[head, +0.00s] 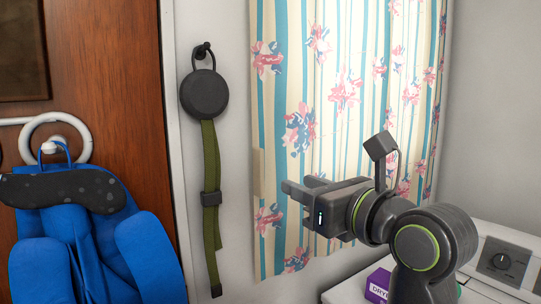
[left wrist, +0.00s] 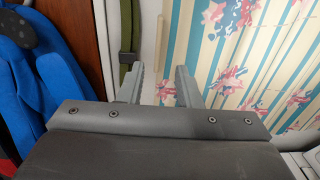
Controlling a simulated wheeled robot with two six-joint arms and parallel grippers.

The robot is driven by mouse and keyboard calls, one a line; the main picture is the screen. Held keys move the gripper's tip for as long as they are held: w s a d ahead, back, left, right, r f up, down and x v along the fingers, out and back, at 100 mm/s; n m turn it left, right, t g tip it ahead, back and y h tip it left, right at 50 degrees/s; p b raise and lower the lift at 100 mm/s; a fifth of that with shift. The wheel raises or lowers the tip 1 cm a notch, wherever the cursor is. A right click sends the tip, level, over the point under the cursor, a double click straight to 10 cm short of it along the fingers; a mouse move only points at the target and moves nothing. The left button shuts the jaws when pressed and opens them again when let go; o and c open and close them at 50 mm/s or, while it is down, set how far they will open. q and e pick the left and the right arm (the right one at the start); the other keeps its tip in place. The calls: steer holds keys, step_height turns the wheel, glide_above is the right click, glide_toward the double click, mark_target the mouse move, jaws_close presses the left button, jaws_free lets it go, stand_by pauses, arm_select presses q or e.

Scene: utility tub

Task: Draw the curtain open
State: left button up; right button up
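The curtain (head: 345,95) hangs closed across the upper right, cream and blue striped with pink and blue flowers. A pale beige strip (head: 258,172) shows at its left edge. My left gripper (head: 298,187) is in front of the curtain's lower left part, fingers pointing left towards that edge. In the left wrist view its two fingers (left wrist: 160,78) are apart with nothing gripped between them. The curtain (left wrist: 245,60) fills the right side there, and its left edge lies beyond the gap. Whether a finger touches the cloth I cannot tell. My right gripper is not in view.
A dark round holder with a green strap (head: 209,150) hangs on the wall left of the curtain. A white appliance (head: 500,262) and a purple box (head: 378,284) stand below right.

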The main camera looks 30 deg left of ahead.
mark_target(264, 170)
arm_select(q)
steer(key=p+x, duration=0.4)
steer(key=x, duration=0.6)
steer(key=shift+w+a+r, duration=0.1)
steer(key=shift+a, duration=0.25)
steer(key=shift+w+a, duration=0.25)
steer(key=shift+a, duration=0.25)
jaws_close()
